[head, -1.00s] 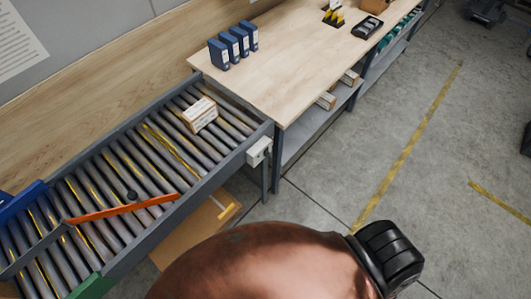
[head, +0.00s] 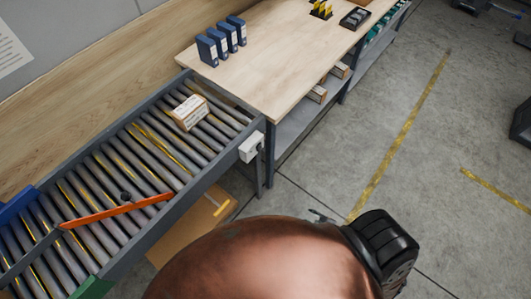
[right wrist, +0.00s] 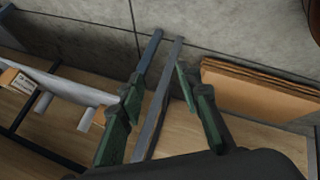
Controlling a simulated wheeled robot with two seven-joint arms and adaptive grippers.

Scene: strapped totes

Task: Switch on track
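The roller conveyor track (head: 150,210) runs along the wall in the head view, its grey rollers marked with yellow. An orange bar (head: 118,211) with a black knob near it lies slantwise across the rollers. A small pale switch box (head: 251,147) is fixed to the conveyor's near side by its right end. My right gripper (right wrist: 160,75) is open and empty in the right wrist view, its green fingers apart with grey metal bars visible between and beyond them. In the head view only a small tip shows past my copper arm. My left gripper is not in view.
A carton (head: 190,112) sits on the rollers. A wooden table (head: 275,60) with several blue binders (head: 221,43) adjoins the conveyor. Flat cardboard (head: 190,232) is below the conveyor; stacked cardboard (right wrist: 260,92) shows in the wrist view.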

